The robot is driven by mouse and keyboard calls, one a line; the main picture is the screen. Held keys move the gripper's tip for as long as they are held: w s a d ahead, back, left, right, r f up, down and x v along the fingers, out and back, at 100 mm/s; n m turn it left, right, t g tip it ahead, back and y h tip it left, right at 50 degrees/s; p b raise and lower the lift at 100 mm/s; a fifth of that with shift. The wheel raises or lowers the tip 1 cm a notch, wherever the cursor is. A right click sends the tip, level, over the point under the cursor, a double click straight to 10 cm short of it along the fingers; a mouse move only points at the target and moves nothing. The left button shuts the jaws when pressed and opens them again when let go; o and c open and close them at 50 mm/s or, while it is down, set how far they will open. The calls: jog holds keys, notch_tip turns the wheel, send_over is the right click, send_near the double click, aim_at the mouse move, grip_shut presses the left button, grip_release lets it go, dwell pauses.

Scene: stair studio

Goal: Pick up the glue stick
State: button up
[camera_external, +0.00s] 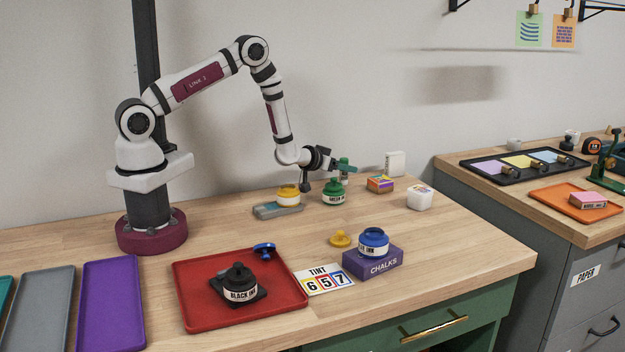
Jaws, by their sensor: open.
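My gripper (345,168) reaches to the right, low over the back of the wooden table, and is open. A small upright thing with a green top and a pale lower part (344,177) stands at the gripper's fingers. It looks like the glue stick, but it is small and partly covered by the fingers. I cannot tell whether the fingers touch it or are around it.
A green ink jar (333,191) stands just in front of the gripper. A yellow-lidded jar (288,196) sits on a grey-blue block to its left. A colourful box (380,184), a white box (395,163) and a white container (419,198) stand to the right. The front holds a red tray (190,292).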

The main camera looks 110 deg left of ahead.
jog(key=x, duration=0.4)
grip_shut()
